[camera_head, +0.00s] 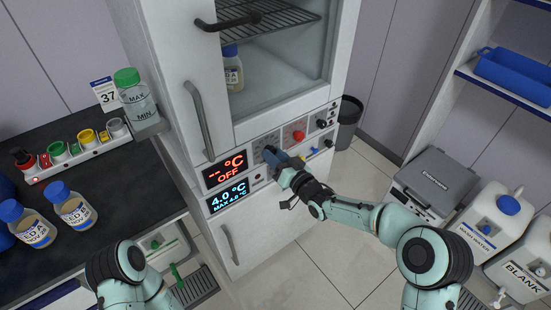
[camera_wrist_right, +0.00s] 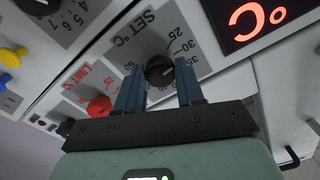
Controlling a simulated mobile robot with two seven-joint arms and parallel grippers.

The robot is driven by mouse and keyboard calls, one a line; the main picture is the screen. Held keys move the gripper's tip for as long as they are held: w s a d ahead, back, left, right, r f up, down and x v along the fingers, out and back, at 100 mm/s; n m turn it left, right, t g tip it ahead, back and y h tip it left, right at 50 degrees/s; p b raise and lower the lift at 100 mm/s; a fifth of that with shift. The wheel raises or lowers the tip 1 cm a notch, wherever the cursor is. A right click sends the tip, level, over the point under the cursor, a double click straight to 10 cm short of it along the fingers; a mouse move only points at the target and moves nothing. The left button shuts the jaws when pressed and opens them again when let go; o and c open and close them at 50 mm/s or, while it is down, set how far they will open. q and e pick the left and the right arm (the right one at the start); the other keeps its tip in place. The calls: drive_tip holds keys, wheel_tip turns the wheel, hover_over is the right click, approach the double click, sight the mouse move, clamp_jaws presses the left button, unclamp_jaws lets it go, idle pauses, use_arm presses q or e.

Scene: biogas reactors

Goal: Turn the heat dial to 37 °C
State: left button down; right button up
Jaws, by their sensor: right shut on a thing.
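The heat dial (camera_wrist_right: 160,68) is a black knob on the white panel marked SET °C, with a printed scale around it. My right gripper (camera_wrist_right: 160,84) has its two blue fingers on either side of the dial and is shut on it. In the head view the right gripper (camera_head: 275,160) is against the cabinet front and mostly hides the dial. The red display (camera_head: 225,169) beside it reads "-- °C OFF". The dial's exact setting is too unclear to read. My left arm shows at bottom left; its gripper is out of view.
A red LIMIT knob (camera_wrist_right: 99,106) sits close to the gripper. A blue display (camera_head: 229,196) reads 4.0 °C. The cabinet door handle (camera_head: 199,118) sticks out above left. Feed bottles (camera_head: 70,208) and a 37 card (camera_head: 105,94) are at left.

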drive_tip(key=m+b, duration=0.2)
drive_tip(key=m, duration=1)
drive_tip(key=shift+m, duration=0.4)
idle(0.3)
drive_tip(key=o, duration=1)
drive_tip(key=shift+o, duration=0.2)
drive_tip(key=p+v, duration=0.1)
drive_tip(key=v, duration=1.2)
drive_tip(key=shift+s, duration=0.25)
